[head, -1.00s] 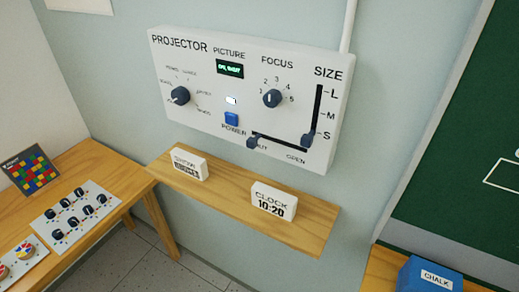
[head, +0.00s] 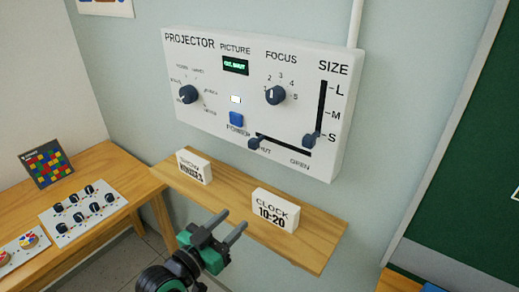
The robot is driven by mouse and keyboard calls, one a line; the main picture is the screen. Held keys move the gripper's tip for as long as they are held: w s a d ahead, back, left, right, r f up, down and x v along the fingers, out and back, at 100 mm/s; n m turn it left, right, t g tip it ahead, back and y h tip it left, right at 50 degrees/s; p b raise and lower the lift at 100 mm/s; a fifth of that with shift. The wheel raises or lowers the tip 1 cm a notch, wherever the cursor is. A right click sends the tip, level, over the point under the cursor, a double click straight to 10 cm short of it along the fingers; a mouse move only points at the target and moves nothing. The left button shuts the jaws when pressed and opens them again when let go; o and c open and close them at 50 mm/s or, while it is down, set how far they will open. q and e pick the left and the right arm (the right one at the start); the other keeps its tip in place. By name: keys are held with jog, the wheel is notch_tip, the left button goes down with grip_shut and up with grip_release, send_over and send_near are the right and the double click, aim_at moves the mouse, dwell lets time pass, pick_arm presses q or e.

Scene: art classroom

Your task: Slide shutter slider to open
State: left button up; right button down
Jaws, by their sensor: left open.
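The white projector panel (head: 210,110) is fixed to the wall. Its shutter slider (head: 255,142) is a dark knob at the left, SHUT end of a black horizontal slot (head: 290,146); OPEN is printed by the slot's right end. The small green screen (head: 235,66) shows text too small to read surely. My left gripper (head: 227,224) is open and empty, below and left of the slider, in front of the wooden shelf, touching nothing that I can see. My right gripper is not in view.
A wooden shelf (head: 313,250) under the panel bears a clock block (head: 275,209) and another white block (head: 194,167). The size slider (head: 310,140), blue power button (head: 236,119) and two dial knobs sit near the shutter slot. A side table (head: 100,165) stands left.

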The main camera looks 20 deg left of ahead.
aim_at(251, 145)
pick_arm(q)
notch_tip(251, 145, up, 11)
jog(key=s+a+t+h, duration=0.1)
jog(key=t, duration=0.3)
jog(key=p+x, duration=0.1)
jog(key=x, duration=0.3)
jog(key=p+x, duration=0.2)
jog(key=x, duration=0.2)
jog(key=p+x, duration=0.1)
jog(key=x, duration=0.3)
jog(key=shift+a+r+p, duration=0.2)
jog(key=shift+r+p, duration=0.05)
jog(key=shift+p, duration=0.15)
jog(key=shift+w+d+r, duration=0.15)
jog(key=shift+w+d, duration=0.1)
jog(key=shift+w, duration=0.25)
jog(key=shift+c, duration=0.4)
grip_shut()
